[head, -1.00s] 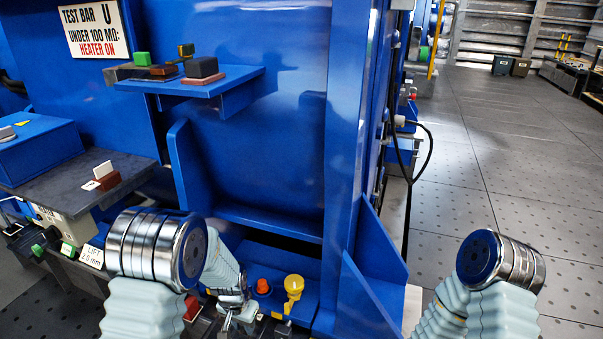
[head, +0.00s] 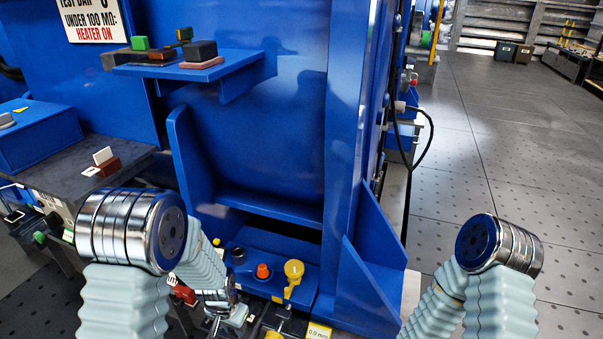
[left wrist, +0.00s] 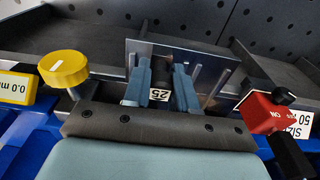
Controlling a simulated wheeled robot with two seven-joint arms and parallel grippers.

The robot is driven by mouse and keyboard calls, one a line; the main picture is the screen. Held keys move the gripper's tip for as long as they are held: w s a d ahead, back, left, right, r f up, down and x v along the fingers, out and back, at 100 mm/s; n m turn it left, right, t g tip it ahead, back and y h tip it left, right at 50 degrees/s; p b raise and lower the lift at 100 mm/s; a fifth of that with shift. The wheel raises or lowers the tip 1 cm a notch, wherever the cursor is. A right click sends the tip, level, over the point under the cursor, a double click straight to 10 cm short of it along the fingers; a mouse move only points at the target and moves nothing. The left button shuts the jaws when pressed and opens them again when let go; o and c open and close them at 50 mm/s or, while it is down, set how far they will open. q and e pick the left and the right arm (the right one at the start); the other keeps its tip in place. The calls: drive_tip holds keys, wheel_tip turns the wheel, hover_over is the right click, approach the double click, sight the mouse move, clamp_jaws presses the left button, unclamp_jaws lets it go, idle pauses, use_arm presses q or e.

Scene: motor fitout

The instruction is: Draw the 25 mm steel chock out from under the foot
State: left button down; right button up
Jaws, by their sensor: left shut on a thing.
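In the left wrist view, my left gripper (left wrist: 162,88) is shut on a dark block with a white tag reading 25 (left wrist: 159,95), the 25 mm steel chock. The tagged end faces the camera between the two blue-grey fingers; its far end is hard to make out. In the head view, my left gripper (head: 218,308) is low, in front of the blue machine base, partly behind my own arm, and the chock cannot be made out there. I cannot tell the foot apart in either view. The right gripper is out of the picture.
A yellow knob (head: 293,270) and an orange button (head: 263,271) stand on the blue base, right of the left gripper. A red ON switch (left wrist: 268,110) is close on the right in the wrist view. Open floor (head: 500,150) lies right.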

use_arm(q)
drive_tip(key=shift+s, duration=0.2)
drive_tip(key=shift+r, duration=0.15)
drive_tip(key=shift+r+p, duration=2.1)
drive_tip(key=shift+r, duration=0.3)
